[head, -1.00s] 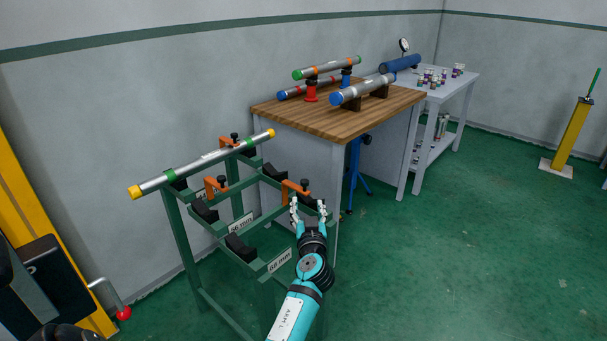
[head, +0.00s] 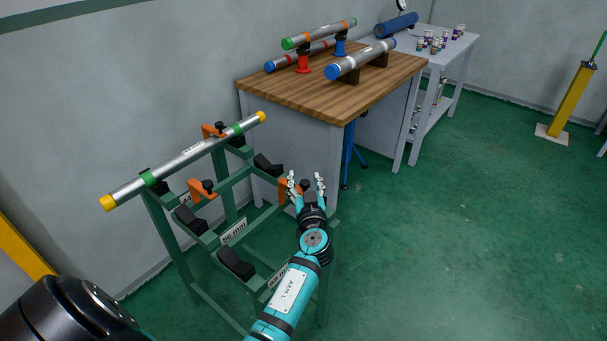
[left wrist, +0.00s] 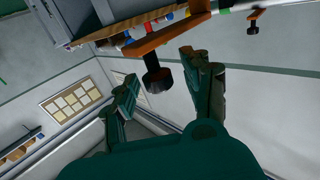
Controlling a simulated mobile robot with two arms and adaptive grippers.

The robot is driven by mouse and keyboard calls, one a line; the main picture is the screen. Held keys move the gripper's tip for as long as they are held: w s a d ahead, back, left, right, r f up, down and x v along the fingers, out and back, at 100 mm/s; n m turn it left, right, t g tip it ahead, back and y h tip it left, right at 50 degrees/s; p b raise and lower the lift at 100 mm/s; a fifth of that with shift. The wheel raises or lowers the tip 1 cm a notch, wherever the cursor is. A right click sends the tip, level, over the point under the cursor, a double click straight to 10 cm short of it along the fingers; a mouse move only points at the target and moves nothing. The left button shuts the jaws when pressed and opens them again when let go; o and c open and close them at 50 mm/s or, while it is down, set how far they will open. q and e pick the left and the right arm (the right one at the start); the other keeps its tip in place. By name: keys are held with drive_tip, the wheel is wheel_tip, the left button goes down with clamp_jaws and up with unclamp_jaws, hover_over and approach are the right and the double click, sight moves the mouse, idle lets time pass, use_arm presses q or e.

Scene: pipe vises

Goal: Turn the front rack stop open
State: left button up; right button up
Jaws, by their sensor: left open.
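The front rack stop (head: 285,190) is an orange arm with a black knob, at the near right end of the green rack (head: 236,232). My left gripper (head: 306,180) is open, with its two fingers spread around the knob as seen in the head view. In the left wrist view the orange arm (left wrist: 168,36) crosses the top and the black knob (left wrist: 157,78) hangs between the open fingers (left wrist: 162,76). I cannot tell whether they touch it. The fingers partly hide the stop in the head view. My right gripper is not in view.
Two more orange stops, the middle (head: 200,190) and rear (head: 211,131), stand on the rack. A silver pipe with yellow ends (head: 190,157) lies along its back. A wooden-topped workbench (head: 330,90) with pipes stands close behind.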

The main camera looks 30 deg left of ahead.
use_arm(q)
drive_tip(key=shift+s+d, duration=0.1)
drive_tip(key=shift+c, duration=0.4)
drive_tip(key=c, duration=0.9)
clamp_jaws()
drive_tip(key=shift+f, duration=0.2)
